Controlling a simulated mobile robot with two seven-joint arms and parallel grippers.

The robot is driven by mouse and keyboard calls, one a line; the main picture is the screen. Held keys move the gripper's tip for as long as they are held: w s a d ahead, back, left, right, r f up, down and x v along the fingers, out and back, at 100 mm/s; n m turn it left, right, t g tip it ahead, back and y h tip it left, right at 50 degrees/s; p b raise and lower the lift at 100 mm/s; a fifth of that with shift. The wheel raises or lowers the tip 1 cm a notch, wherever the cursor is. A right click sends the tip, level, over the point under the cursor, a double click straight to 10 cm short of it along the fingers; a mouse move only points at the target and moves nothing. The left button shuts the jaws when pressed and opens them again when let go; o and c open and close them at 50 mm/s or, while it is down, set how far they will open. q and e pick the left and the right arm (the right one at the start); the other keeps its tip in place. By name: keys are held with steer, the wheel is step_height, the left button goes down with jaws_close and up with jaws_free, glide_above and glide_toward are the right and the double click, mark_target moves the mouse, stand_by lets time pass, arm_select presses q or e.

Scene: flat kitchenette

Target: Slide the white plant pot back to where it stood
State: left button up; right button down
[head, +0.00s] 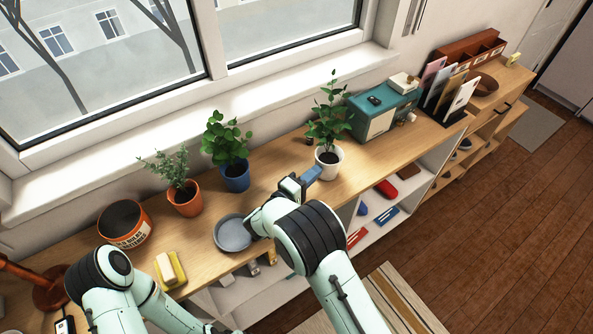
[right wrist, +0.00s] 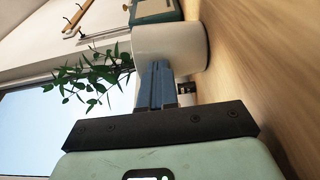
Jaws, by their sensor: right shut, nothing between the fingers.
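The white plant pot (head: 328,162) with a leafy green plant stands upright on the wooden shelf top, between the blue pot and the teal box. My right gripper (head: 315,172) is shut and empty, its blue fingers pointing at the pot's near left side. In the right wrist view the white pot (right wrist: 182,44) lies straight beyond the shut fingers (right wrist: 156,68), which overlap its lower edge. The fingertips are at or very near the pot wall; I cannot tell if they touch. My left arm shows at the lower left, but its gripper is out of view.
A blue pot (head: 236,178) and a terracotta pot (head: 185,203) stand to the left. A grey-blue dish (head: 232,236) lies beside my right forearm. A teal box (head: 383,112) stands close right of the white pot. The window sill (head: 260,112) runs behind.

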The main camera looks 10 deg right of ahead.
steer(key=d, duration=0.2)
steer(key=shift+d, duration=0.35)
arm_select(q)
steer(key=shift+w+r, duration=0.35)
steer(key=shift+r, duration=0.15)
arm_select(e)
steer(key=shift+s, duration=0.1)
steer(key=shift+s+a, duration=0.1)
steer(key=shift+a, duration=0.05)
steer(key=v, duration=1.3)
steer(key=shift+s+b, duration=0.1)
steer(key=shift+b, duration=0.3)
arm_select(q)
steer(key=shift+s+f, duration=0.4)
steer(key=shift+f, duration=0.3)
